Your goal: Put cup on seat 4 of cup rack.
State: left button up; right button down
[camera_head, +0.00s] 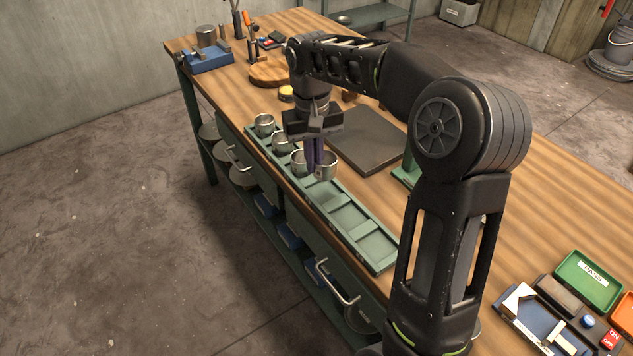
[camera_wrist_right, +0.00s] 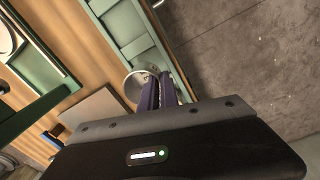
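A long green cup rack (camera_head: 375,248) lies along the bench's front edge. Metal cups stand in its far seats: one at the far end (camera_head: 264,125), a second (camera_head: 281,141) and a third (camera_head: 298,166). My right gripper (camera_head: 314,165) points down just past the third cup, its fingers close together at the wall of another metal cup (camera_head: 328,166). This cup looks pinched by its wall, upright, slightly above the fourth seat; the exact gap is hard to tell. It also shows beside the fingers in the wrist view (camera_wrist_right: 136,84). The nearer seats are empty. My left gripper is not in view.
A dark flat plate (camera_head: 368,140) lies right of the rack. A blue fixture (camera_head: 208,60) and a round wooden board (camera_head: 268,73) are at the far end. My right arm hides part of the bench.

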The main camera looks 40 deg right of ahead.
jog(key=shift+f, duration=1.15)
jog(key=shift+f, duration=1.9)
jog(key=shift+f, duration=0.15)
jog(key=c, duration=1.6)
grip_release()
